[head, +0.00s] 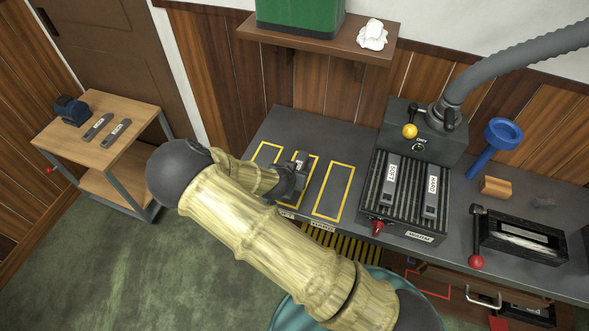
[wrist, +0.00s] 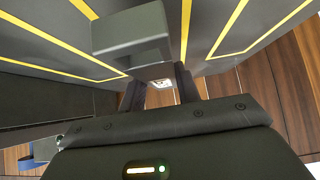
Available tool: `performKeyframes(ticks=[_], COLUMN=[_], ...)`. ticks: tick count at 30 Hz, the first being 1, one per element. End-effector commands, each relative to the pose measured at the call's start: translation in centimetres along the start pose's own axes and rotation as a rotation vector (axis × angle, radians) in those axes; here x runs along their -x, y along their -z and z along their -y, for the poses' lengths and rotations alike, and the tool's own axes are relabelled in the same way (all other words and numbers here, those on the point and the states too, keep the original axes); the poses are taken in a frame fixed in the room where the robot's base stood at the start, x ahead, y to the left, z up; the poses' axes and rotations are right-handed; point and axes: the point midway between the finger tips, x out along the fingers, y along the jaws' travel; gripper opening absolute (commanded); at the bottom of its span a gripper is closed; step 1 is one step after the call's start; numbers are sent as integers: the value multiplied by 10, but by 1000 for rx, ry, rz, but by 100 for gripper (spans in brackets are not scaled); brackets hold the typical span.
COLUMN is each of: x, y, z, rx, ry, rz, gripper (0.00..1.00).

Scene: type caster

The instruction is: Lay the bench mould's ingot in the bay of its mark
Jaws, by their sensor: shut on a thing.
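My gripper (head: 293,179) is shut on a grey ingot (head: 301,158) with a white label, whose writing is too small to read. They are at the middle yellow-outlined bay (head: 313,172) on the dark bench. In the wrist view the ingot (wrist: 130,30) stands out beyond the fingers, over dark bench top with yellow lines. I cannot tell whether it touches the bench. The left bay (head: 266,146) and the right bay (head: 333,190) look empty. Small tags sit at the bays' front, partly hidden by my arm. The black bench mould (head: 520,243) is at the right.
A ribbed rack (head: 410,205) with two labelled ingots stands right of the bays. Behind it is a grey box (head: 425,140) with a yellow-knobbed lever and a hose. A blue funnel-like tool (head: 497,140) stands further right. A wooden cart (head: 98,150) at left holds two ingots.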

Motion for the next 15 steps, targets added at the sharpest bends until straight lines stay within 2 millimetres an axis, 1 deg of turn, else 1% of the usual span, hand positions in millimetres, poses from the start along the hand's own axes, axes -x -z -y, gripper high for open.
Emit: performKeyframes(ticks=[6, 15], x=[-15, -17], y=[-13, -15], z=[0, 0], rx=[0, -3], ry=[1, 2], rz=[-4, -4], gripper=[0, 0])
